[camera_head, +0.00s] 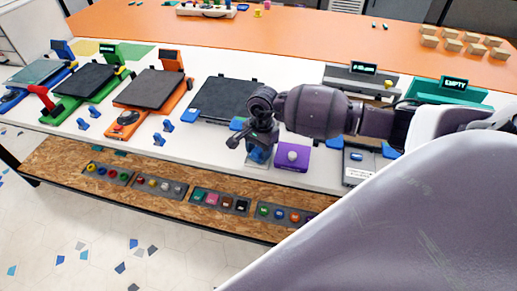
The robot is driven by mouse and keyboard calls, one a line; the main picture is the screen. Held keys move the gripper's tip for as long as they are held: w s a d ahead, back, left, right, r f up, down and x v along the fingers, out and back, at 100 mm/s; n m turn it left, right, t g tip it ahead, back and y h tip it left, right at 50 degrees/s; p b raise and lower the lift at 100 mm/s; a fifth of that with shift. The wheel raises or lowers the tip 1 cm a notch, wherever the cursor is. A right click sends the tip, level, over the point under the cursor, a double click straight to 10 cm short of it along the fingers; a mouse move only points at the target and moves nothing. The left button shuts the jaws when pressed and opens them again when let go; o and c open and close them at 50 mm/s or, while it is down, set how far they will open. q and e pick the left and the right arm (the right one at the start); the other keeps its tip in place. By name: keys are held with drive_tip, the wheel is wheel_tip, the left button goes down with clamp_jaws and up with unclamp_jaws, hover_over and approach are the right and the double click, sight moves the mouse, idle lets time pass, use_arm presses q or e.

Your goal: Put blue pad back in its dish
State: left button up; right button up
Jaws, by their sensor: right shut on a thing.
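My right gripper (257,143) points down near the front edge of the white bench, just left of a purple box with a pale round knob (292,156). It is shut on a small blue thing, which looks like the blue pad (259,157); the fingers hide much of it. Whether it touches the bench or something beneath it, I cannot tell. I cannot make out the pad's dish for certain. My left gripper is not in view.
A dark flat plate (226,100) lies behind my right gripper. Orange (152,92) and green (88,82) printers stand to the left. A grey device (358,172) stands to the right. A wooden shelf (60,160) with trays of coloured spools runs below the bench.

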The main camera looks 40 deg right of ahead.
drive_tip(key=shift+f, duration=0.15)
drive_tip(key=o, duration=0.9)
